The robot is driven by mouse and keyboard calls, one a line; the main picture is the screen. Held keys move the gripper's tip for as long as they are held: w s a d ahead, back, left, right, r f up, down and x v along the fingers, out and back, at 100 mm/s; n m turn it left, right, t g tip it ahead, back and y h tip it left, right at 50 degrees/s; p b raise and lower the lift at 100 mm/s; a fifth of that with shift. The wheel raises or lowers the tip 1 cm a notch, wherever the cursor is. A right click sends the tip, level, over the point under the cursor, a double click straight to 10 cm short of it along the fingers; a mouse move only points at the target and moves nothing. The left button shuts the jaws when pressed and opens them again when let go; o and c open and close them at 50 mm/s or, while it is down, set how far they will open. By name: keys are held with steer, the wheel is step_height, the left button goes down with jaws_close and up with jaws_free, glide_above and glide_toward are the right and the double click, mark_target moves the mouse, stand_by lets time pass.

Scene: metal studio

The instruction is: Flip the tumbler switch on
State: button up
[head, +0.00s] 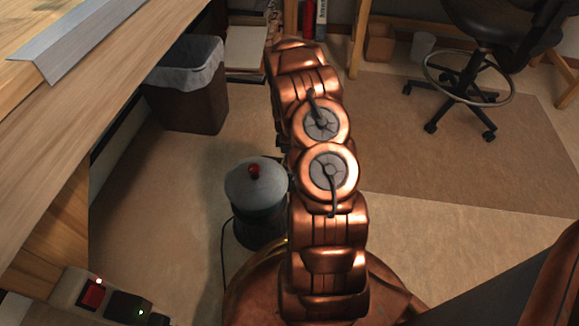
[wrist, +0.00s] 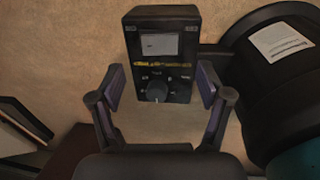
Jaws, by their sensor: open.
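The tumbler (head: 257,196) stands on the floor left of my arm in the head view, with a grey lid and a red knob on top. In the wrist view its black round body (wrist: 285,85) with a white label is at the right. A black control box (wrist: 165,22) beside it has a small grey screen and a round dial (wrist: 157,91), with small marks around it. Which part is the switch, and its position, I cannot tell. My gripper (wrist: 160,80) is open and empty, its fingers showing on either side of the box. In the head view I cannot make out its fingers.
A wooden workbench (head: 110,90) runs along the left. A lined bin (head: 188,95) stands by it. Boxes with a lit red switch (head: 92,293) are at the lower left. A wheeled stool (head: 468,85) stands at the upper right. Floor right of my arm is clear.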

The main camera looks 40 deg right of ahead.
steer(key=f, duration=0.2)
steer(key=f+b, duration=0.1)
steer(key=f, duration=0.1)
steer(key=f+b, duration=0.1)
steer(key=f, duration=0.1)
steer(key=shift+w+d, duration=0.25)
steer(key=shift+d, duration=0.05)
steer(key=shift+r, duration=0.1)
